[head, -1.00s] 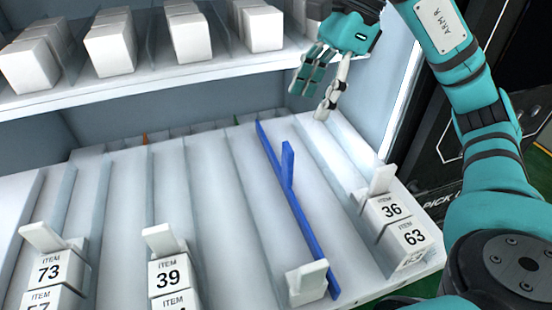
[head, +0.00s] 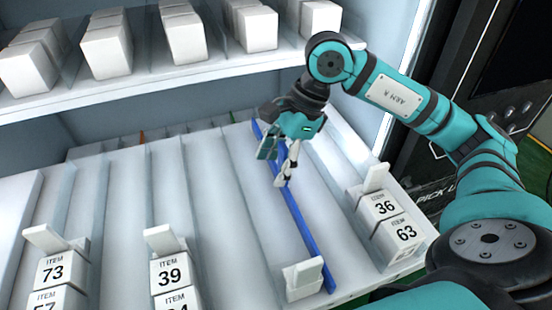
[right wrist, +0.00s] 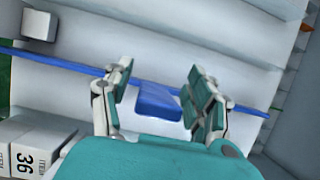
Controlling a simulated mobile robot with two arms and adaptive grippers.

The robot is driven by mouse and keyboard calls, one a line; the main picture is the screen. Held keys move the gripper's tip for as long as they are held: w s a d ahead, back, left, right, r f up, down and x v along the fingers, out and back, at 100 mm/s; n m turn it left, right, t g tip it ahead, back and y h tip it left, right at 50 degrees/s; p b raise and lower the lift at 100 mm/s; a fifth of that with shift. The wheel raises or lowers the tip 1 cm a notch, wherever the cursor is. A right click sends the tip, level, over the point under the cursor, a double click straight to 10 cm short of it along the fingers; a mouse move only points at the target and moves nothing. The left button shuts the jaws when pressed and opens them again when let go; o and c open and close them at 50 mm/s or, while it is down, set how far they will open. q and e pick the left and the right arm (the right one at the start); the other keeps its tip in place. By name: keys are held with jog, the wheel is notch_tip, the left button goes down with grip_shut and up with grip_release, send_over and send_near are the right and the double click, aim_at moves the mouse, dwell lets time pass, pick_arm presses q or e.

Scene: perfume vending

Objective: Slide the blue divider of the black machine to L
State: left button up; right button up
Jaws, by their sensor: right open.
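The blue divider (head: 308,240) is a long thin strip running front to back on the lower white shelf (head: 225,240), left of the stack with boxes 36 and 63. My right gripper (head: 272,168) is over the divider's rear half and hides part of it. In the right wrist view the divider (right wrist: 60,63) crosses the picture, and its raised blue tab (right wrist: 158,103) lies between the two spread fingers of this gripper (right wrist: 160,82). The gripper is open; I see a gap on each side of the tab. The black machine (head: 425,165) frames the shelf. My left gripper is not in view.
Boxes 36 and 63 (head: 383,210) stand right of the divider. A white front stop (head: 303,279) is just left of its front end. Boxes 39 (head: 172,275) and 73 (head: 60,270) stand further left. The upper shelf (head: 180,75) holds white boxes above. Lanes beside the divider are empty.

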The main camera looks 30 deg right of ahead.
grip_shut()
dwell(0.3)
jog(key=d+b, duration=0.1)
jog(key=d, duration=0.1)
jog(key=s+d+b, duration=0.1)
jog(key=d+b, duration=0.1)
jog(key=shift+d+f, duration=0.2)
jog(key=shift+d, duration=0.1)
jog(key=shift+r, duration=0.1)
